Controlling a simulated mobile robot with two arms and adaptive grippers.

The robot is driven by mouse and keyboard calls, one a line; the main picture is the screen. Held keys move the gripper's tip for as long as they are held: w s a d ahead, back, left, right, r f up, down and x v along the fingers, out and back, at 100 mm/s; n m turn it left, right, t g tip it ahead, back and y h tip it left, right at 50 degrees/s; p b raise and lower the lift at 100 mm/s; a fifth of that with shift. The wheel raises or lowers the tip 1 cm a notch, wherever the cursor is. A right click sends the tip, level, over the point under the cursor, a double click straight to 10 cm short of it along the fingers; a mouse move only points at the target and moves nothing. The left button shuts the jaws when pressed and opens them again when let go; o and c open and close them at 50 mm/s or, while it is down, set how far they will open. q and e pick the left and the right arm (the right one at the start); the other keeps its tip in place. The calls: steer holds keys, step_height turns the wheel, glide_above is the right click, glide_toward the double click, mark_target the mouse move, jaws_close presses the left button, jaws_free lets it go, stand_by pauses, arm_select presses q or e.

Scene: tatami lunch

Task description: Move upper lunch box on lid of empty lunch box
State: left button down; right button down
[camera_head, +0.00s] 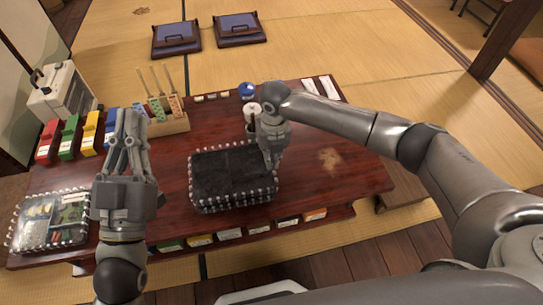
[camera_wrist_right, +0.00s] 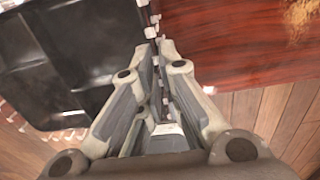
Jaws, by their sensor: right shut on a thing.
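A black, empty-looking lunch box (camera_head: 232,172) with a studded light rim sits in the middle of the dark red table. It also shows at the left of the right wrist view (camera_wrist_right: 70,60). My right gripper (camera_head: 271,163) is at its right side, with fingers shut on the box's edge (camera_wrist_right: 158,48). A second lunch box (camera_head: 50,222) with food in compartments stands at the table's left end. My left gripper (camera_head: 129,112) is above the table between the two boxes, apart from both. Its finger gap is unclear. I cannot tell whether either box is stacked.
Colored boxes (camera_head: 68,138), a wooden holder with sticks (camera_head: 165,118), a white cylinder (camera_head: 252,113) and a blue ball (camera_head: 247,91) stand along the back. Small labelled packs (camera_head: 230,234) line the front edge.

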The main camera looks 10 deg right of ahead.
arm_select(q)
steer(key=shift+w+f+g, duration=0.2)
steer(key=shift+f+g, duration=0.1)
steer(key=shift+f, duration=0.05)
arm_select(e)
steer(key=shift+f, duration=0.45)
steer(key=c, duration=1.5)
jaws_free()
steer(key=shift+c, duration=0.2)
steer(key=shift+o, duration=0.4)
steer(key=o, duration=0.5)
